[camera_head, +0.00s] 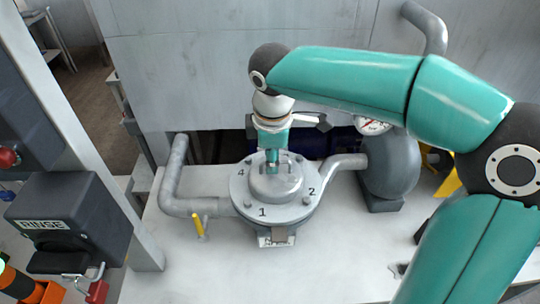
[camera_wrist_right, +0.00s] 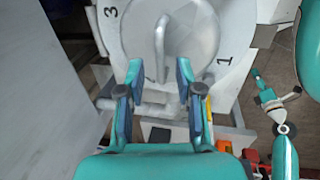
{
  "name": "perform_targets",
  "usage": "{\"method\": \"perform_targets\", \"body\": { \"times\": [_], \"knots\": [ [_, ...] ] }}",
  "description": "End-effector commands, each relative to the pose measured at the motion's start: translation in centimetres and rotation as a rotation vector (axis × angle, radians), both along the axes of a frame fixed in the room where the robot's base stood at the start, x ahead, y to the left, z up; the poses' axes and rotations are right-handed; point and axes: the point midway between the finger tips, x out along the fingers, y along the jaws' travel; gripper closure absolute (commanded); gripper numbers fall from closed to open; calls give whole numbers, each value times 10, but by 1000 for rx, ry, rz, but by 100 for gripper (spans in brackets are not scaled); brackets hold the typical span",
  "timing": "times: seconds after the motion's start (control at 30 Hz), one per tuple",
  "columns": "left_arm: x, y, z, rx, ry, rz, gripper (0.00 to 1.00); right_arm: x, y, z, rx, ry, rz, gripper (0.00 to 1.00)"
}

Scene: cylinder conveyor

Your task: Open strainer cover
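The strainer (camera_head: 240,196) is a round grey flanged vessel with numbers on its rim. Its domed cover (camera_head: 288,187) sits flat on it in the middle of the head view. In the right wrist view the cover (camera_wrist_right: 196,42) carries a raised bar handle (camera_wrist_right: 160,48). My right gripper (camera_head: 272,162) is just above the cover and hides part of its top and handle in the head view. In the right wrist view the right gripper (camera_wrist_right: 159,72) is open, its fingers apart on either side of the handle's near end, with nothing held.
Pipes (camera_head: 172,180) join the strainer on both sides. A grey pump housing (camera_head: 392,168) and a gauge (camera_head: 372,126) stand at right. A yellow lever (camera_head: 199,225) is at front left. A dark RINSE box (camera_head: 75,225) stands further left. The pale table front (camera_head: 270,280) is clear.

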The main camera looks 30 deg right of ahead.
Motion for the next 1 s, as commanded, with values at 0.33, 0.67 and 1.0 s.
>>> {"method": "perform_targets", "body": {
  "times": [0.33, 0.67, 1.0],
  "knots": [
    [0, 0, 0, 0, 0, 0, 23, 0, 0, 0, 0, 0, 0, 91],
    [0, 0, 0, 0, 0, 0, 23, 0, 0, 1, -1, -2, -1, 100],
    [0, 0, 9, 0, 0, 0, 23, 0, -5, 8, 17, 21, -11, 100]
  ]
}}
